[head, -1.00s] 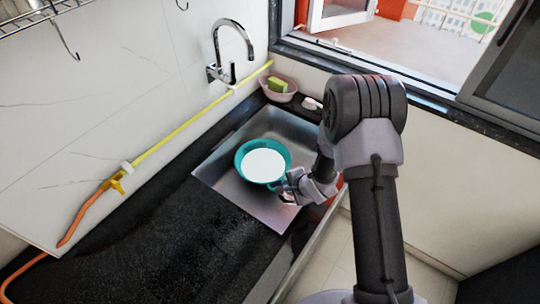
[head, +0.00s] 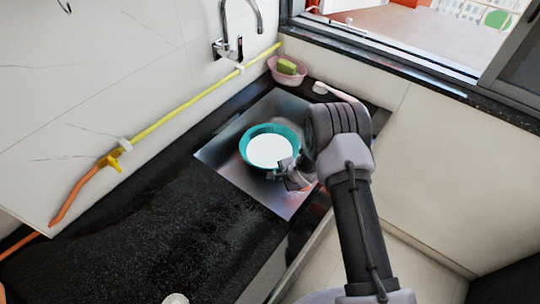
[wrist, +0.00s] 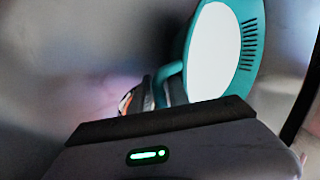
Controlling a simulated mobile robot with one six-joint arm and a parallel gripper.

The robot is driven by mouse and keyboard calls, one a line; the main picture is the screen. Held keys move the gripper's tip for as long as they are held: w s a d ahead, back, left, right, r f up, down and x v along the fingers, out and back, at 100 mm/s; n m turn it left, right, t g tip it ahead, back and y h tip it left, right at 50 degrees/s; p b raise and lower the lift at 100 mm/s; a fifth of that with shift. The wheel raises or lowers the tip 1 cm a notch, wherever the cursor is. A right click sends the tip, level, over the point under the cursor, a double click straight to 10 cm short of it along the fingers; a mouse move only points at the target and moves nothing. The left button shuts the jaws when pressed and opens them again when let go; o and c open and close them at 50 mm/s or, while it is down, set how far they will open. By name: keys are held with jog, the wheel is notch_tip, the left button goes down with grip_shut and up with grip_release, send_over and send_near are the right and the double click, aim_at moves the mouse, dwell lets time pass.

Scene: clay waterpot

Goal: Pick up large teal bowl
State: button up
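The large teal bowl (head: 246,160) is in the sink area in the head view, its white inside facing up. Dark slots show on its far inner wall. My gripper (head: 285,177) is at the bowl's near right edge. In the wrist view the bowl (wrist: 247,52) stands edge-on at the upper right. A teal strip like a handle runs from it down between the two dark fingers of my gripper (wrist: 162,93). The fingers sit close on both sides of this strip and look shut on it. The fingertips are partly hidden. I cannot tell whether the bowl touches the sink bottom.
The metal sink (head: 222,152) is set in a black counter (head: 150,235). A pink dish (head: 288,74) with a green sponge (head: 287,66) stands behind it, near the tap (head: 226,45). A yellow hose (head: 190,93) runs along the wall. The left counter is mostly clear.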

grip_shut()
dwell(1.2)
